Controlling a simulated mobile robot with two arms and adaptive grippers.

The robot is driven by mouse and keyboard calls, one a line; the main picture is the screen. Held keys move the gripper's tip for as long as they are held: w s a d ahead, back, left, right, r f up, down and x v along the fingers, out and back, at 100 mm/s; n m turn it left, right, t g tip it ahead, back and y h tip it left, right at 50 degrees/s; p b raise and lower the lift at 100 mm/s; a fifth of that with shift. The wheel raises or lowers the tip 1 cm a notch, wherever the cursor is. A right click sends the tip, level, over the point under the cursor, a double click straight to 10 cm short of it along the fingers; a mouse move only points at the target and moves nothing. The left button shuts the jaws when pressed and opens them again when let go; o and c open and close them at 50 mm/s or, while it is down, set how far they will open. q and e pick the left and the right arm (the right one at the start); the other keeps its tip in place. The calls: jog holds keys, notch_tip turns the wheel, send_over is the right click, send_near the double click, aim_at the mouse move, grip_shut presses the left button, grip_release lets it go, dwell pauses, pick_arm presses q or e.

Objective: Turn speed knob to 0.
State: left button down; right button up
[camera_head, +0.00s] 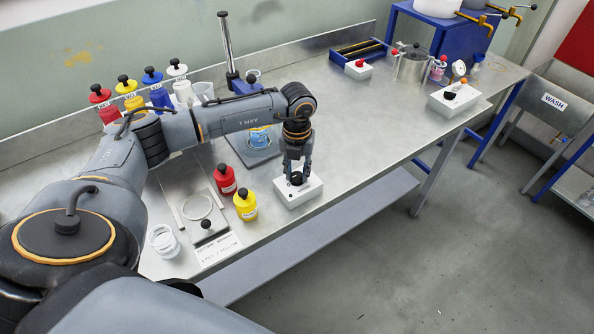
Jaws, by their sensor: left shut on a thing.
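A white control box (309,193) sits near the front edge of the metal bench, with a dark knob (296,179) on its top. My left gripper (297,177) points straight down over this box, its fingers shut around the dark knob. The fingers hide part of the knob, and its setting cannot be read. My right gripper is not in view.
Red (225,179) and yellow (245,204) bottles stand left of the box. A beaker with blue liquid (259,138) stands behind it, near a tall stand (227,45). Another white box with a black knob (449,96) is farther right. Bench between is clear.

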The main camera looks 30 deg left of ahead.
aim_at(297, 175)
pick_arm(q)
jog(key=c, duration=1)
grip_release()
notch_tip(297, 175, up, 12)
jog(key=shift+f, duration=0.1)
